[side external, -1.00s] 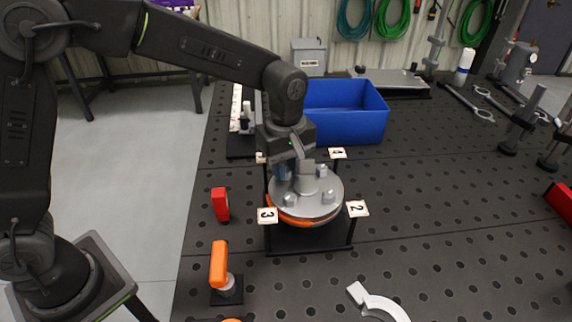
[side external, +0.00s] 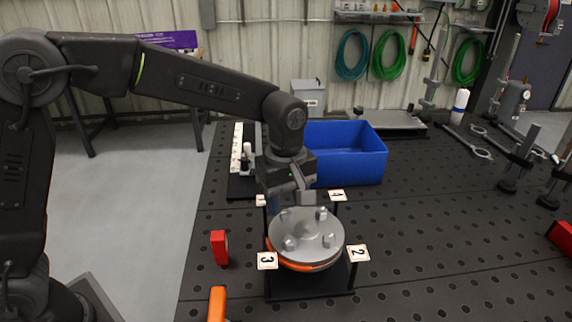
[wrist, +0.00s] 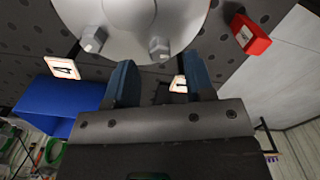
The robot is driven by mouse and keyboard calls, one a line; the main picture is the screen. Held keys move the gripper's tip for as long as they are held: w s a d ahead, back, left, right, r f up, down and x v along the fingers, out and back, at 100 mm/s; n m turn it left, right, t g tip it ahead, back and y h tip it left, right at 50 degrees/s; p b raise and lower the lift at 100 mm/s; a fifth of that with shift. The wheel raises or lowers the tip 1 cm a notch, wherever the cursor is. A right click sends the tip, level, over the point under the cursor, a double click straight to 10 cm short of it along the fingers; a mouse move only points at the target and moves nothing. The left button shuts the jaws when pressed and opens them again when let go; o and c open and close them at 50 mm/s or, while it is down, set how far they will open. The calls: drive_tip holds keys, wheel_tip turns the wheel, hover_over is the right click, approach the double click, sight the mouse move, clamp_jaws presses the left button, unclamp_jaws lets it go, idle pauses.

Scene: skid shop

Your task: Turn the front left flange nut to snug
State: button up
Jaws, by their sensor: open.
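A round grey flange (side external: 312,252) with an orange band under its rim sits on a black stand with numbered corner tags. Several nuts stand on its top; one (side external: 289,242) is at the front left in the side view. My gripper (side external: 292,202) is open and empty over the flange's back edge, pointing down. In the wrist view, its two blue fingers (wrist: 160,72) stand apart. One hex nut (wrist: 159,47) shows just past the gap, and another (wrist: 93,39) lies left of it. I cannot tell which is the front left one.
A blue bin (side external: 345,165) stands behind the flange. A red block (side external: 219,247) and an orange-handled item (side external: 217,303) are to its left. Tags 3 (side external: 267,261) and 2 (side external: 358,253) stick out at the stand's front corners.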

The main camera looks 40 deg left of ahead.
sight(284, 212)
wheel_tip(284, 212, up, 11)
drive_tip(key=shift+r, duration=0.2)
drive_tip(key=shift+c, duration=1.2)
drive_tip(key=shift+m, duration=0.7)
drive_tip(key=shift+c, duration=0.2)
wheel_tip(284, 212, down, 14)
drive_tip(key=m, duration=2.2)
drive_tip(key=shift+s+a+m, duration=0.15)
drive_tip(key=shift+m, duration=0.15)
drive_tip(key=shift+c, duration=0.3)
